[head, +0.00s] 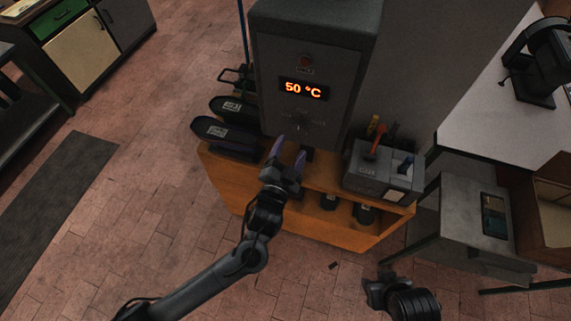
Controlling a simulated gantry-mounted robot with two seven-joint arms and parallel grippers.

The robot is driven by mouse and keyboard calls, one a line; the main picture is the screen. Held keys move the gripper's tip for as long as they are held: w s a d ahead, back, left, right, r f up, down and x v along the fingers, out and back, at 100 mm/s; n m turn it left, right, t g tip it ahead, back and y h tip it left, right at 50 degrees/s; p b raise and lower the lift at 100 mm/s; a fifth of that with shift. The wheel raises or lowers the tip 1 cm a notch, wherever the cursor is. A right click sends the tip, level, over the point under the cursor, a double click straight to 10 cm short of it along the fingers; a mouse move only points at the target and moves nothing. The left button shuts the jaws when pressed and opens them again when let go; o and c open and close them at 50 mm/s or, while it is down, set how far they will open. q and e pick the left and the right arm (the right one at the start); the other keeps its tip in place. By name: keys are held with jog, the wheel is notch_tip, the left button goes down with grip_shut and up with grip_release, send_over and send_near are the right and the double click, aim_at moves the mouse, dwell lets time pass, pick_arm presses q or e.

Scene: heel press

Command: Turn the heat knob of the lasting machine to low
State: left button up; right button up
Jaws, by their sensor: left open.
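The lasting machine (263,60) is a tall grey cabinet on a wooden stand. Its display (303,89) reads 50 °C in orange digits. The heat knob (299,126) is small and dark on the front panel below the display; its pointing direction is too small to tell. My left gripper (288,150) is open, its two fingers raised just below the knob and apart from it in the picture; the depth gap is hard to judge. My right gripper (374,287) is low at the lower right, away from the machine; its fingers are not clear.
Dark shoe-shaped forms (224,131) lie on the stand (235,180) left of the machine. A grey box with coloured-handled tools (375,178) stands on its right end. A white-topped table (490,120) is at the right. Brick floor (160,180) is open at the left.

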pick_arm(q)
jog(key=shift+v, duration=2.15)
